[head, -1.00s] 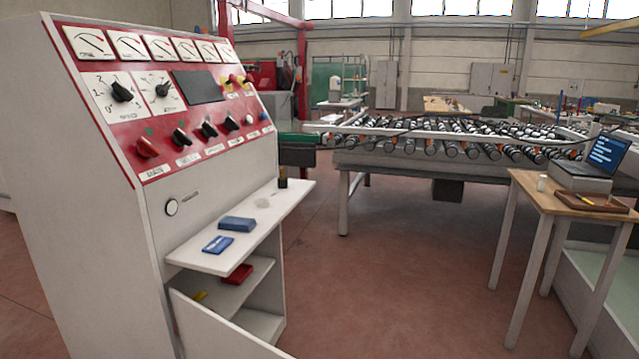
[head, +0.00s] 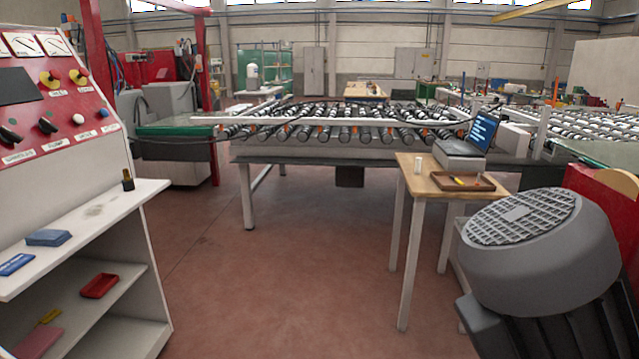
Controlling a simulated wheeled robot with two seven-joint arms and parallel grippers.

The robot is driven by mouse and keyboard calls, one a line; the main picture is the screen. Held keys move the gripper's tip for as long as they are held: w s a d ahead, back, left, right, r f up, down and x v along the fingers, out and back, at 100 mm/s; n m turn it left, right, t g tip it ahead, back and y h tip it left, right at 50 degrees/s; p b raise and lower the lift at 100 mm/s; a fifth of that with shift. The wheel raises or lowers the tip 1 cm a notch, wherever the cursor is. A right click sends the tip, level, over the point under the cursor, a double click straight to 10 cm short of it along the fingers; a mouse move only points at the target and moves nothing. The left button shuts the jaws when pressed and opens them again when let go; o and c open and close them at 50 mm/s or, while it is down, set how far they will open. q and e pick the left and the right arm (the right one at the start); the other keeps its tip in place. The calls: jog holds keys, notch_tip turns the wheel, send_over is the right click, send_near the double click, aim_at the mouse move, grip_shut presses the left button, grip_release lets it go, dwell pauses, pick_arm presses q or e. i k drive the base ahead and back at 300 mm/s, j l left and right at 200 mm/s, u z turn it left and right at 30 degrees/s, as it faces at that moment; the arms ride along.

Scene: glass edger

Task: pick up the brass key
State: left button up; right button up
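I cannot make out a thing that is surely the brass key. A small yellow piece (head: 50,316) lies on the lower shelf of the control cabinet, at the bottom left. It is too small to tell what it is. Another small yellow piece (head: 458,181) lies in the brown tray (head: 482,187) on the wooden table (head: 432,185). Neither of my grippers is in view.
The cabinet's upper shelf (head: 110,205) holds a blue block (head: 48,237), a blue card (head: 16,264) and a dark stub (head: 127,180). Below lies a red tray (head: 99,286). A grey grilled body (head: 590,235) fills the lower right. Open floor (head: 290,270) lies between.

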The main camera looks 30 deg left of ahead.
aim_at(125, 172)
jog(key=i+u, duration=0.4)
jog(key=i, duration=0.2)
jog(key=i+u, duration=0.4)
jog(key=i, duration=0.2)
jog(key=i+l+u, duration=0.4)
jog(key=i, duration=0.2)
